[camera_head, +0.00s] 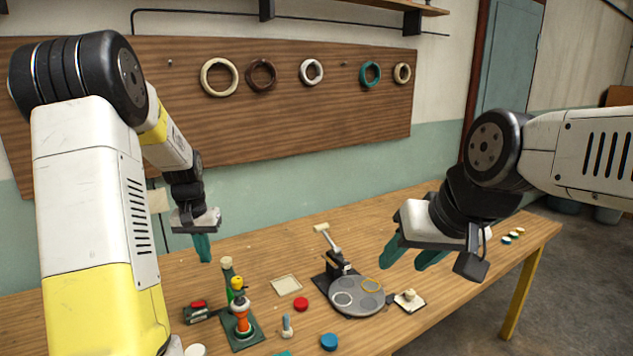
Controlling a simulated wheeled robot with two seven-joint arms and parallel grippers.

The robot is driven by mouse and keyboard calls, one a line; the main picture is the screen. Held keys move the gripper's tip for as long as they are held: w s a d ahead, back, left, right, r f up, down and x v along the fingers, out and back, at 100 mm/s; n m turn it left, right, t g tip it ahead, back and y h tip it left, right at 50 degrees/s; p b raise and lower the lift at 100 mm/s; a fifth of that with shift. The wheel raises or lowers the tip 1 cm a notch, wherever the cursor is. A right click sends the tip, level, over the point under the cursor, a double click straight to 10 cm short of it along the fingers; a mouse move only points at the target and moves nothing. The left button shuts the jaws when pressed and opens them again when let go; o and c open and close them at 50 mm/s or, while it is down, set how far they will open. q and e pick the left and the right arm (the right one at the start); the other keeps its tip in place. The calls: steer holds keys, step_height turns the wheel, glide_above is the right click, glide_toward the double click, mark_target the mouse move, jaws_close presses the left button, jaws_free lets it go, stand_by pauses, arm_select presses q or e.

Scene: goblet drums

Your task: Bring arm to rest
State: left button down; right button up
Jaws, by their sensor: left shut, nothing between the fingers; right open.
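My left gripper (203,247) hangs above the back left of the wooden table (386,223). Its teal fingers point down and are shut with nothing between them. My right gripper (408,258) is over the right half of the table, its two teal fingers apart and empty. Neither gripper touches anything that I can see. My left arm covers the left part of the table, and my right arm covers part of its right side.
A grey round plate (357,296) with a small press stands mid-table. Rings hang on the wooden wall board (290,120).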

arm_select(q)
steer(key=s+d+r+t+h, duration=0.1)
steer(key=s+d+r+t, duration=0.1)
steer(key=s+d+r, duration=0.5)
steer(key=s+d+r+t, duration=0.2)
steer(key=s+d+r, duration=0.3)
steer(key=s+r, duration=0.45)
steer(key=s+d+t+h, duration=0.1)
steer(key=s+d, duration=0.1)
steer(key=s, duration=0.6)
steer(key=shift+s+d+m, duration=0.15)
steer(key=shift+d+m, duration=0.25)
steer(key=shift+f, duration=0.1)
